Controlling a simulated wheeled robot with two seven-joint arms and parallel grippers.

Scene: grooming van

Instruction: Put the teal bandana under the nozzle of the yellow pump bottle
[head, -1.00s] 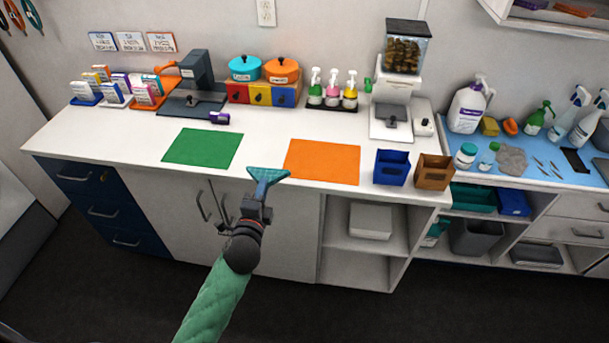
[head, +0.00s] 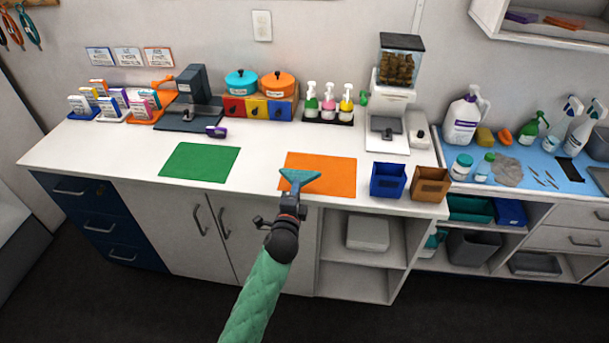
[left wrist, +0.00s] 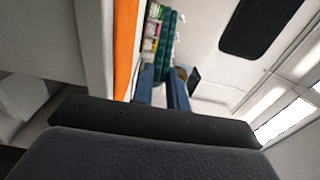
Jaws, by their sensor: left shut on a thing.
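The teal bandana (head: 300,177) is a fanned piece of cloth, held up over the orange mat. My left gripper (head: 293,195) is shut on its narrow end. In the left wrist view the two blue fingers of my left gripper (left wrist: 164,84) close on the bandana (left wrist: 168,40). The yellow pump bottle (head: 345,104) stands at the back of the counter, rightmost of three pump bottles, beyond the bandana and to its right. My right gripper is out of view.
The green bottle (head: 311,103) and pink bottle (head: 327,107) stand left of the yellow one on a dark tray (head: 318,121). A treat dispenser (head: 388,110) stands to the right. The orange mat (head: 335,180) and the counter behind it are clear.

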